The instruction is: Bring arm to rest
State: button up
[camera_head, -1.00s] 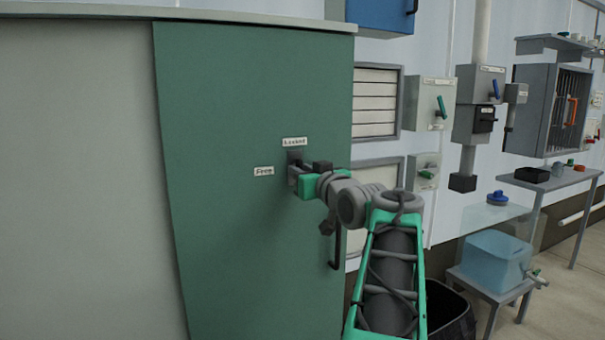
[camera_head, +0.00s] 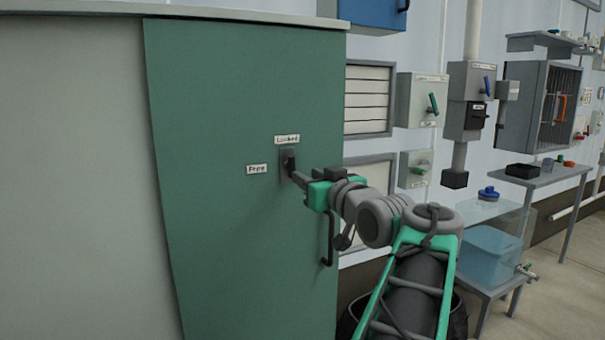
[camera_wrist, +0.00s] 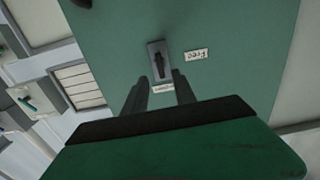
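My gripper (camera_head: 298,180) is in front of the green cabinet door (camera_head: 225,240), just to the lower right of a dark turn latch (camera_head: 289,162) on a small grey plate. In the wrist view the two fingers of my gripper (camera_wrist: 160,82) stand apart with nothing between them. The latch (camera_wrist: 158,64) shows just beyond the fingertips, clear of them. The latch's long side lies in line with the "Locked" label (camera_head: 287,139) above it. The "Free" label (camera_head: 257,169) is to its left.
A dark door handle (camera_head: 329,240) hangs below my wrist, close to my arm. Wall boxes with a green lever (camera_head: 432,103) and a blue lever (camera_head: 487,86) are to the right. A blue-filled tank (camera_head: 489,255) stands on a low stand behind my arm, at the right.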

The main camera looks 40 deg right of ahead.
dwell(0.3)
jog(key=w+a+f+n+g+y+p, duration=0.1)
jog(key=w+a+f+g+y+p, duration=0.15)
jog(key=a+p, duration=0.65)
jog(key=w+a+f+g+y+p, duration=0.2)
jog(key=w+a+f+g+p, duration=0.15)
jog(key=a+p, duration=0.55)
jog(key=s+a+f+n+g+p, duration=0.1)
jog(key=s+a+f+g+p, duration=0.2)
jog(key=s+a, duration=0.5)
jog(key=s+a+f+n+g+p, duration=0.1)
jog(key=s+a+f+g+p, duration=0.3)
jog(key=s+a, duration=0.4)
jog(key=shift+g+p, duration=0.3)
jog(key=shift+g, duration=0.3)
jog(key=shift+s+f+y, duration=0.1)
jog(key=shift+y, duration=0.15)
